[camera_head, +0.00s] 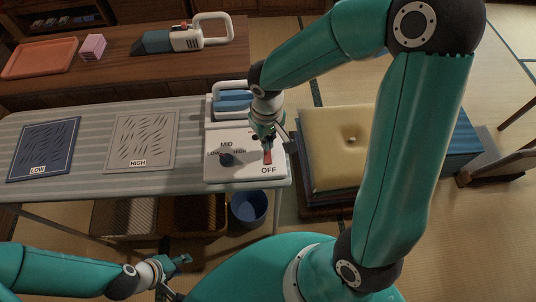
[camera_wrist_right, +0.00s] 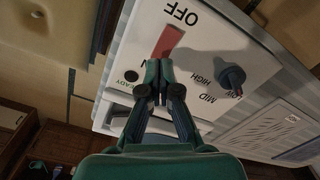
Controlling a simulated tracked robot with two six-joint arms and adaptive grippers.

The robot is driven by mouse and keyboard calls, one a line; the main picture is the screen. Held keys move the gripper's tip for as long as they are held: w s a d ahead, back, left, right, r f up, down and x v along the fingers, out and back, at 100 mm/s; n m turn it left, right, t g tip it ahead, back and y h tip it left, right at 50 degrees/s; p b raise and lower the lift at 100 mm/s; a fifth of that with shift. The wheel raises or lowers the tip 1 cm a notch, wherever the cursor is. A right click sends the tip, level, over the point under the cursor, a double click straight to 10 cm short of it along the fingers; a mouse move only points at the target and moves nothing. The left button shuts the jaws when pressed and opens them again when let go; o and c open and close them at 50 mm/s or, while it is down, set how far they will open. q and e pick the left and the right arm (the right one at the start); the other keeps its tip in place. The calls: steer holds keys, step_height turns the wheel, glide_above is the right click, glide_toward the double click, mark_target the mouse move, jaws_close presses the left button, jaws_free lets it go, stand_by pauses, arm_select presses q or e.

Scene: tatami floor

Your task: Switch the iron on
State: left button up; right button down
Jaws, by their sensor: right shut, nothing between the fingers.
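The iron (camera_head: 234,101), blue and white with a white handle, rests at the back of its white control panel (camera_head: 218,141) at the board's right end. The panel has a red rocker switch (camera_head: 267,157) above the word OFF and a dark dial (camera_head: 226,159) marked LOW, MID, HIGH. My right gripper (camera_head: 267,140) is shut and empty at the far end of the switch. In the wrist view its fingertips (camera_wrist_right: 156,66) are by the red switch (camera_wrist_right: 168,41); contact is unclear. My left gripper (camera_head: 184,261) is low in front of the board.
The grey striped ironing board (camera_head: 89,129) carries a blue LOW cloth (camera_head: 45,149) and a grey HIGH cloth (camera_head: 142,140). A handheld vacuum (camera_head: 185,38), pink block and orange tray stand on the cabinet behind. A yellow cushion (camera_head: 330,140) is right; a blue bin (camera_head: 248,207) is below.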

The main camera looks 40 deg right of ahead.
arm_select(q)
steer(key=shift+f+b, duration=1.25)
arm_select(e)
steer(key=shift+f, duration=1.2)
steer(key=shift+s, duration=0.1)
arm_select(q)
steer(key=shift+r+p, duration=2.5)
arm_select(e)
steer(key=shift+r, duration=3.55)
steer(key=shift+f, duration=0.1)
